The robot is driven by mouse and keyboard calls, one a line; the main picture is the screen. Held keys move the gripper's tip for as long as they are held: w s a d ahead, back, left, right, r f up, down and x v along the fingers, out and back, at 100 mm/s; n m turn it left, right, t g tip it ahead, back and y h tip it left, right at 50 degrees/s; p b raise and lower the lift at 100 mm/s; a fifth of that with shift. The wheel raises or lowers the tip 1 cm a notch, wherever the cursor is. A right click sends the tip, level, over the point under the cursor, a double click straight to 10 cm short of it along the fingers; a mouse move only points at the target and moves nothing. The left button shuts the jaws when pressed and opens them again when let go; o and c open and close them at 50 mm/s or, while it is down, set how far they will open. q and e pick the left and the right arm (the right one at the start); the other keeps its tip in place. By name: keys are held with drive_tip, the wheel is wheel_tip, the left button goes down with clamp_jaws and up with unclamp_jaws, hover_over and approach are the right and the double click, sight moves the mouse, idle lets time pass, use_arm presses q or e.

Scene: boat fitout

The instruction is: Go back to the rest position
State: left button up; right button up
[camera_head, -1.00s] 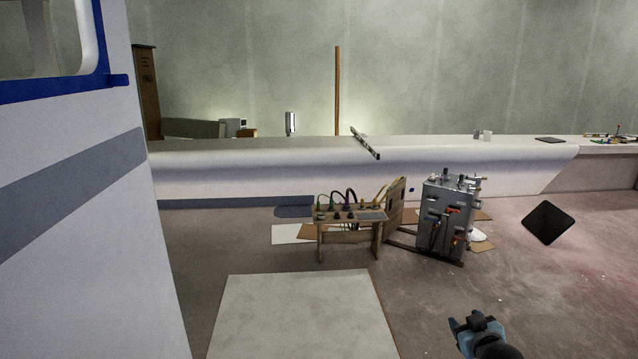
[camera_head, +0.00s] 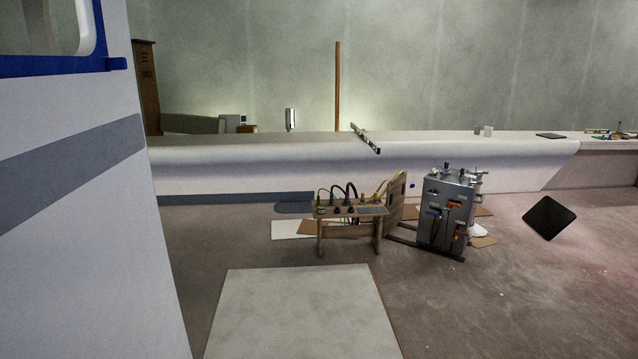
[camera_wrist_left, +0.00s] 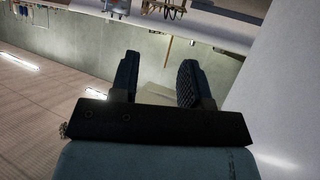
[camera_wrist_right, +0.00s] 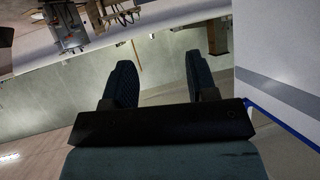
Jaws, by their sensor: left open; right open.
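My left gripper (camera_wrist_left: 160,80) shows in the left wrist view, with its two fingers apart and nothing between them. My right gripper (camera_wrist_right: 160,82) shows in the right wrist view, also with its fingers apart and empty. Both wrist pictures show the room upside down, with the floor at the top. Neither gripper is in the head view, and neither touches anything that I can see.
A white boat hull side with a grey stripe (camera_head: 75,215) fills the left of the head view. Ahead are a wooden bench with cables (camera_head: 348,212), a grey metal unit (camera_head: 447,212) and a long white ledge (camera_head: 250,165).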

use_arm(q)
wheel_tip(320, 180, up, 16)
drive_tip(key=s+a+p, duration=0.1)
drive_tip(key=a+p, duration=0.1)
drive_tip(key=p, duration=2.2)
drive_tip(key=shift+s+f+g+y, duration=0.2)
drive_tip(key=shift+s+g+y, duration=0.1)
drive_tip(key=shift+g+y, duration=0.1)
use_arm(e)
wheel_tip(320, 180, up, 16)
drive_tip(key=s+d+g+h, duration=0.1)
drive_tip(key=d, duration=0.1)
drive_tip(key=shift+s+d+f, duration=0.2)
drive_tip(key=shift+s+f, duration=0.05)
drive_tip(key=shift+s, duration=0.05)
